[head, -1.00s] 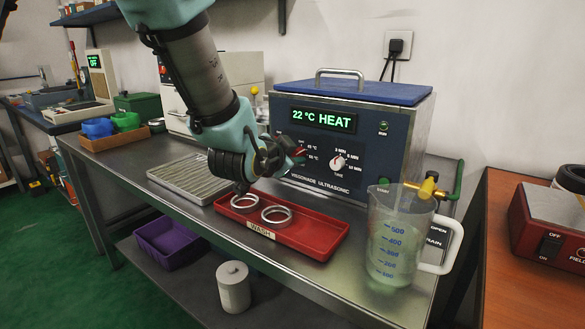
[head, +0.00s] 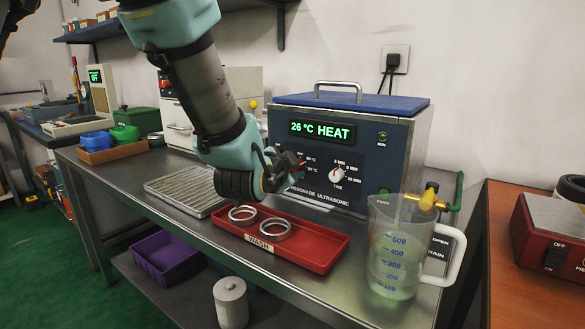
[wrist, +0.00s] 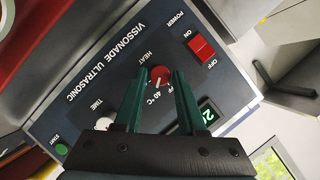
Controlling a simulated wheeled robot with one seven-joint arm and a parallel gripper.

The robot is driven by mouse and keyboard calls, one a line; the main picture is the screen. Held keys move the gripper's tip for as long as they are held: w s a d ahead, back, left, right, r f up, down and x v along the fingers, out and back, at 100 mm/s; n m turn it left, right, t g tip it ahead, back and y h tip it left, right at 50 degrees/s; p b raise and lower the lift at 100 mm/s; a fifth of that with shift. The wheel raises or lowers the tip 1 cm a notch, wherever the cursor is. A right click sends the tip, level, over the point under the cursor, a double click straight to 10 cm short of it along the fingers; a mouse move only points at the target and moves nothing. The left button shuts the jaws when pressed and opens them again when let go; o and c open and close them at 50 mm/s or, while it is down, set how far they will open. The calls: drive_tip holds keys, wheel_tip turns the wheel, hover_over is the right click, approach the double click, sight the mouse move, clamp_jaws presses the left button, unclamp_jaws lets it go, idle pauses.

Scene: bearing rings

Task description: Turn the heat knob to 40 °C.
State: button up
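The ultrasonic cleaner (head: 385,160) stands at the back of the bench, and its display (head: 322,131) reads 26 °C HEAT. The red heat knob (wrist: 159,75) shows in the wrist view, under the word HEAT and beside a 40 °C mark. Its white pointer line is on the side facing the 40 °C mark; the exact angle is hard to tell. My gripper (wrist: 160,74) has its green fingers apart, one on each side of the knob, with a thin gap visible on the right. In the head view my gripper (head: 298,166) hides most of the knob.
The time knob (head: 338,174) is right of the heat knob. A red power switch (wrist: 201,46) shows in the wrist view. A red wash tray (head: 318,262) with two metal rings lies in front. A measuring jug (head: 395,255) stands at the right, near a yellow valve (head: 430,198).

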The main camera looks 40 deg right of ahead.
drive_tip(key=o, duration=0.3)
drive_tip(key=shift+b+v, duration=1.85)
drive_tip(key=shift+v, duration=3.55)
drive_tip(key=shift+w, duration=0.1)
drive_tip(key=shift+a, duration=0.15)
